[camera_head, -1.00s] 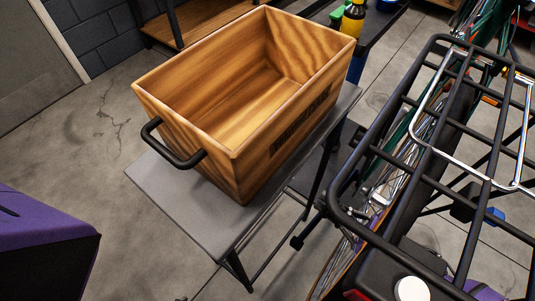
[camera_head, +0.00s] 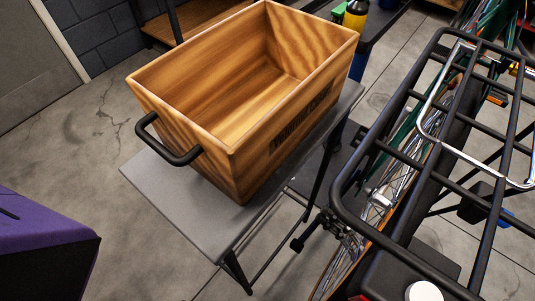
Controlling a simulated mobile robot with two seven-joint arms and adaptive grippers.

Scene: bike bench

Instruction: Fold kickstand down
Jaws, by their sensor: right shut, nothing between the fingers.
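A short black bar with a knobbed end (camera_head: 297,243) sticks out low beside the bike's rear wheel, next to the table. It may be the kickstand, but I cannot tell for sure. The bike's black rear rack (camera_head: 345,205) fills the right side and covers much of what lies below it. Very little of my right gripper can be made out among the dark parts behind the rack at the lower right. It is shut and holds nothing. My left gripper is not in view.
A wooden crate (camera_head: 190,165) with a black handle (camera_head: 165,142) stands on a grey table (camera_head: 160,185) left of the bike. A yellow bottle (camera_head: 355,16) stands on a dark bench behind. The concrete floor (camera_head: 60,165) at the left is open.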

